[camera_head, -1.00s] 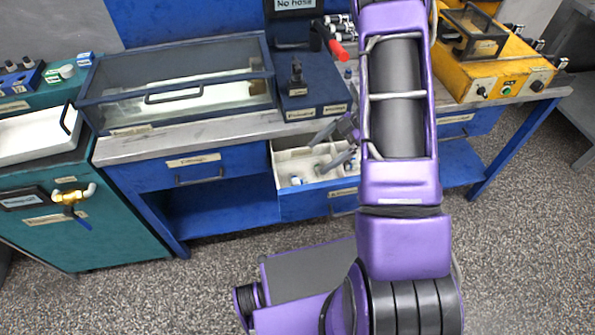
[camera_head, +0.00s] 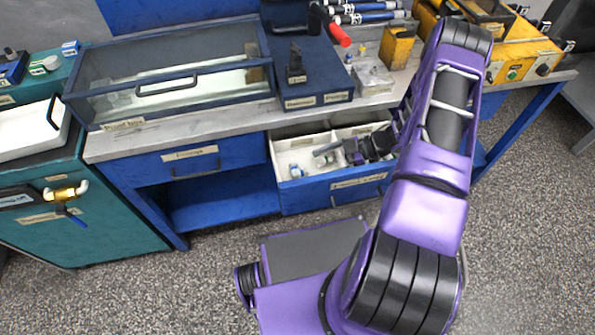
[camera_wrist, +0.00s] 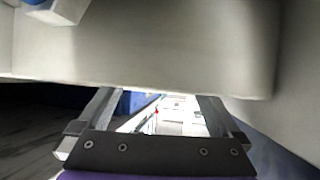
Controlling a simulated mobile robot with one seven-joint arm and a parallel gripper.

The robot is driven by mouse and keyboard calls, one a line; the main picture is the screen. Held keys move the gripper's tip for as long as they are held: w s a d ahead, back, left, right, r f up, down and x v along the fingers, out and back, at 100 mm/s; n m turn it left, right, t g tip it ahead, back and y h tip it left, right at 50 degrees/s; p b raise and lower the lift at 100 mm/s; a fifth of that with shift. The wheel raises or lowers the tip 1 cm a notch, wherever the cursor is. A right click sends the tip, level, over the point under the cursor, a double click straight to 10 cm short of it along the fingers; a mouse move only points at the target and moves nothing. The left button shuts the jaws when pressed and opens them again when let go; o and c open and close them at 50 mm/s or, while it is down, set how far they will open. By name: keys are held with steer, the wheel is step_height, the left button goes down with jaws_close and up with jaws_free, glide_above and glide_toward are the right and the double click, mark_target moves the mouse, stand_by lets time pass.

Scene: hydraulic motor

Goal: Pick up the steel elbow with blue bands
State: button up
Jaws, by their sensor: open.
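A small pale piece with blue (camera_head: 296,170) lies in the left part of the open white-lined drawer (camera_head: 330,188) in the head view; it is too small to tell if it is the elbow. In the wrist view, a grey piece with blue (camera_wrist: 58,8) is cut off at the upper left corner. My gripper (camera_head: 322,155) is at the drawer, pointing left, a little right of the small piece and apart from it. In the wrist view its two fingers (camera_wrist: 158,97) stand wide apart with nothing between them; a pale wall hides their tips.
The worktop (camera_head: 220,125) above the drawer holds a glass-lidded case (camera_head: 170,75), a dark blue block (camera_head: 312,88) with a red-handled part, and a yellow box (camera_head: 397,47). A teal cabinet (camera_head: 90,235) stands at left.

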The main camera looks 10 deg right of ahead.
mark_target(299, 171)
steer(key=shift+r+x, duration=0.15)
steer(key=shift+x, duration=1.4)
steer(key=shift+r+x, duration=0.2)
steer(key=shift+x, duration=1.3)
steer(key=shift+w+a, duration=0.1)
steer(key=shift+a, duration=0.1)
jaws_close()
